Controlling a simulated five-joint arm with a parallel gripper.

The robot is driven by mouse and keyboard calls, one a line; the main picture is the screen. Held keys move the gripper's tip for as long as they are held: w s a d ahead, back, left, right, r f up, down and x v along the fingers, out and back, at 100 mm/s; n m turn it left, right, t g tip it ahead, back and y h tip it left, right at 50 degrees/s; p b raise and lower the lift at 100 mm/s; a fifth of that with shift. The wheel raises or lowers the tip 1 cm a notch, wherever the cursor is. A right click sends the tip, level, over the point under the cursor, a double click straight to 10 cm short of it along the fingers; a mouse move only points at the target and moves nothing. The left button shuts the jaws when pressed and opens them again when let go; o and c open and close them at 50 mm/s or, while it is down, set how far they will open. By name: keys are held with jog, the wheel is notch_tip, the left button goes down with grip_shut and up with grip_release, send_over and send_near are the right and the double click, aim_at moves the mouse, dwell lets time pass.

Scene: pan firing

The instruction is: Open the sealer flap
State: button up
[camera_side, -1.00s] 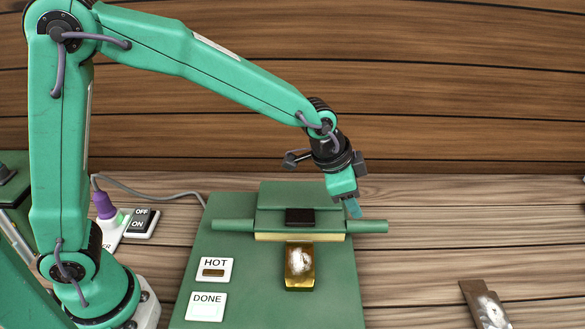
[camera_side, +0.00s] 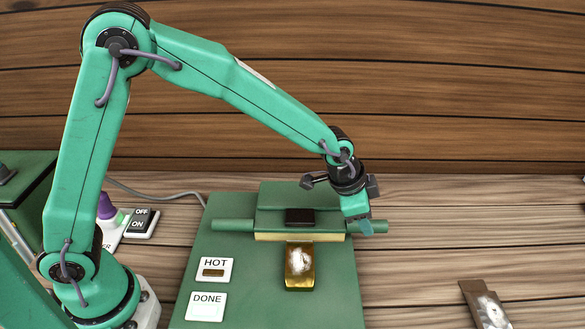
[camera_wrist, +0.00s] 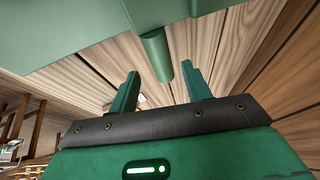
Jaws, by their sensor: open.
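The sealer (camera_side: 340,290) is a green base plate on the wooden table. Its flap (camera_side: 275,223) lies across the back part, with a dark block on top and a green bar (camera_side: 232,225) sticking out at both sides. My gripper (camera_side: 366,230) is at the bar's right end. In the wrist view the bar's end (camera_wrist: 156,55) points in between the two open fingers (camera_wrist: 155,90), a little beyond their tips or level with them. I cannot tell whether a finger touches it. Nothing is held.
A gold pan (camera_side: 299,281) with a pale lump sits on the base in front of the flap. HOT (camera_side: 215,268) and DONE (camera_side: 206,307) plates lie at its left. An OFF/ON switch (camera_side: 142,222) stands further left. A brown piece (camera_side: 486,306) lies at the right; the table between is clear.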

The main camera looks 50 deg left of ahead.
jog(key=shift+x, duration=1.65)
jog(key=shift+a, duration=0.1)
jog(key=shift+c, duration=0.4)
grip_shut()
